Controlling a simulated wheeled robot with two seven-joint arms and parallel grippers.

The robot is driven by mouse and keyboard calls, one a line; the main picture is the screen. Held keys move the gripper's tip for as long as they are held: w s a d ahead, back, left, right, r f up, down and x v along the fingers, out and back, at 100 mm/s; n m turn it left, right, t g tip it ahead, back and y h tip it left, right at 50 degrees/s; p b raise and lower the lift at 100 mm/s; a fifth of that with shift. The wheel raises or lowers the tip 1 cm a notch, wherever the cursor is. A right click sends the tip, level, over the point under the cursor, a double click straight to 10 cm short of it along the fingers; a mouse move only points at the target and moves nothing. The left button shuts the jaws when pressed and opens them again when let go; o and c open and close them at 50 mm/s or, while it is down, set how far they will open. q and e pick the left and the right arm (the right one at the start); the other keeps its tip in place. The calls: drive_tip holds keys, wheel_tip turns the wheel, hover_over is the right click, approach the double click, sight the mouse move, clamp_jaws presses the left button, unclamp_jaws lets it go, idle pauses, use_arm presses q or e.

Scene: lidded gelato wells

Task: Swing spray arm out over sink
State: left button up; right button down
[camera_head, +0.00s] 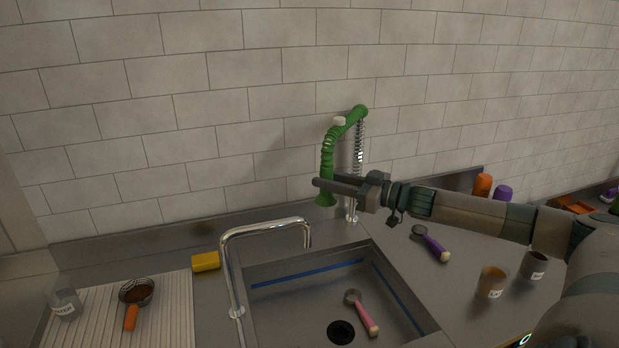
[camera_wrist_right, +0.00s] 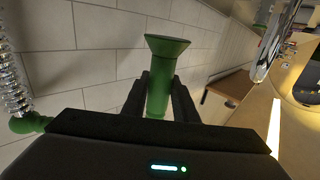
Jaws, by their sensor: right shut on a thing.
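The green spray arm (camera_head: 327,153) stands at the back of the sink on a coiled metal spring riser (camera_head: 358,150). Its hose bends over at the top and hangs down to a flared head. My right gripper (camera_head: 322,186) is shut on the hanging green spray head, just above its flare. In the right wrist view the green head (camera_wrist_right: 162,75) sits between the two dark fingers (camera_wrist_right: 160,97). The sink (camera_head: 300,285) lies in front and below. The spray head hangs near the sink's back edge. My left gripper is not in view.
A chrome faucet (camera_head: 268,228) arches over the sink's left side. A pink-handled scoop (camera_head: 363,314) lies in the basin. A yellow sponge (camera_head: 206,262) sits left of the sink. Right of it are a purple scoop (camera_head: 432,244) and a labelled jar (camera_head: 492,283).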

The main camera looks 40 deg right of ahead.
drive_tip(key=s+d+n+g+y+b, duration=0.1)
drive_tip(key=s+d+n+g+y, duration=0.2)
drive_tip(key=s+d, duration=0.3)
drive_tip(key=shift+s+d+y+b, duration=0.3)
drive_tip(key=shift+s+d+y, duration=0.1)
drive_tip(key=shift+s+y, duration=0.4)
drive_tip(key=shift+s+r, duration=0.1)
drive_tip(key=c, duration=1.4)
unclamp_jaws()
drive_tip(key=shift+c, duration=0.2)
drive_tip(key=shift+s, duration=0.1)
